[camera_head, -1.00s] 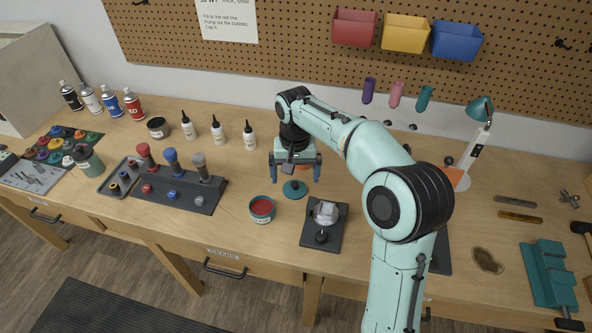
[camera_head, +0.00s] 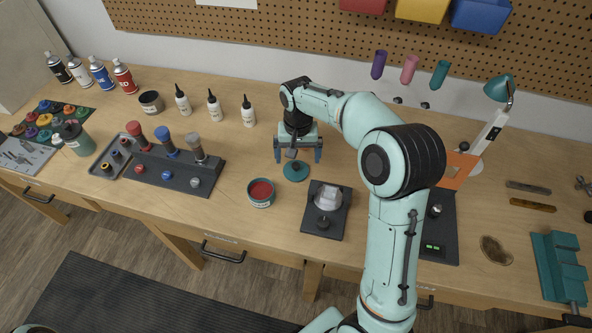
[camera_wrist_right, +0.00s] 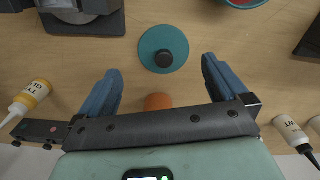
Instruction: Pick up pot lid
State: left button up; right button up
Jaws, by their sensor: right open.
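The pot lid (camera_head: 295,172) is a flat teal disc with a dark round knob, lying on the wooden table. It also shows in the right wrist view (camera_wrist_right: 150,61), ahead of the fingers near the top. The teal pot (camera_head: 261,197), with red contents, stands open to the left and front of the lid. My right gripper (camera_head: 298,158) is open and empty, pointing down by the lid, its blue fingers spread apart. In the right wrist view the lid lies beyond the gap between the fingers, apart from them. My left gripper is not in view.
An orange piece (camera_wrist_right: 158,101) shows between the right fingers. A dark stand with a clear part (camera_head: 328,198) is right of the pot. Glue bottles (camera_head: 248,113) stand behind left, and a rack with coloured knobs (camera_head: 175,169) is at left. Bare table surrounds the lid.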

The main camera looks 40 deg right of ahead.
aim_at(296, 165)
jog(key=f, duration=0.5)
jog(key=shift+w+a+f, duration=0.15)
jog(key=shift+w+f, duration=0.05)
jog(key=shift+w, duration=0.05)
jog(key=c, duration=1)
